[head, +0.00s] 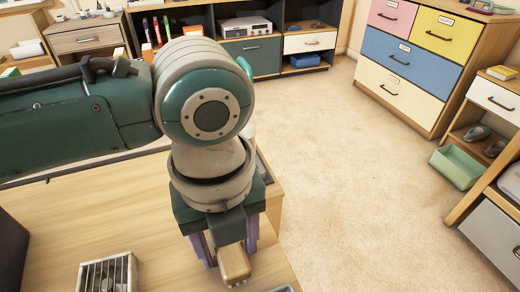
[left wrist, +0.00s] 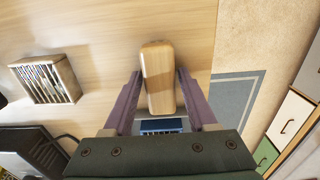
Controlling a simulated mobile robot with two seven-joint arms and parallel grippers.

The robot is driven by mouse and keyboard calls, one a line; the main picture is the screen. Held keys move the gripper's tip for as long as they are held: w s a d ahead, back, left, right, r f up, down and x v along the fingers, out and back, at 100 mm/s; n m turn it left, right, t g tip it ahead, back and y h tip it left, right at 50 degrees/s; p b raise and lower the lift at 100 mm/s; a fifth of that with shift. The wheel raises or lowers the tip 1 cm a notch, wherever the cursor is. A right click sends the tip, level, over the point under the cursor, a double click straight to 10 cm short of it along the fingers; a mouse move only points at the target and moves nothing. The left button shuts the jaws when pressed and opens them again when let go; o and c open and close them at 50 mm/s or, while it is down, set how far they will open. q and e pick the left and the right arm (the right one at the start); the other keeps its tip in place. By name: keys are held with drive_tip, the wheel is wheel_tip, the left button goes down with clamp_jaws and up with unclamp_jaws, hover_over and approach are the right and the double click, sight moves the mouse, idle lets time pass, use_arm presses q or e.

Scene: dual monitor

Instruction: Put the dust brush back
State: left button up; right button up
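The dust brush (head: 234,262) shows as a rounded tan wooden piece between the purple fingers of my left gripper (head: 228,256), which points down at the right end of the wooden desk. It also shows in the left wrist view (left wrist: 158,75), where a finger lies close along each side of it near the tips. My left gripper (left wrist: 159,73) looks shut on it. Whether the brush touches the desk top is hard to tell. My right gripper is in neither view.
A slatted holder (head: 108,274) stands on the desk (head: 110,215) to the left. Carpet (head: 350,190) lies open to the right. Coloured drawers (head: 410,50) and a low shelf (head: 250,58) stand along the far side. A green bin (head: 457,167) is at the right.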

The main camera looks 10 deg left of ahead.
use_arm(q)
drive_tip(key=shift+o, duration=0.9)
wheel_tip(320, 180, up, 12)
drive_tip(key=p, duration=0.4)
drive_tip(key=s+d+f+n+t+h, duration=0.2)
drive_tip(key=s+d+n+h, duration=0.3)
drive_tip(key=n, duration=0.8)
drive_tip(key=s+a+n+y, duration=0.2)
drive_tip(key=s+a+n, duration=0.1)
drive_tip(key=a+n, duration=0.4)
drive_tip(key=s+a+f+n+t+y, duration=0.1)
drive_tip(key=s+a+n+y, duration=0.1)
drive_tip(key=s+a+n, duration=0.2)
drive_tip(key=a+n, duration=0.3)
drive_tip(key=shift+a+f+t+y, duration=0.2)
drive_tip(key=shift+f+t+y, duration=0.1)
drive_tip(key=shift+y, duration=0.1)
drive_tip(key=shift+s, duration=0.1)
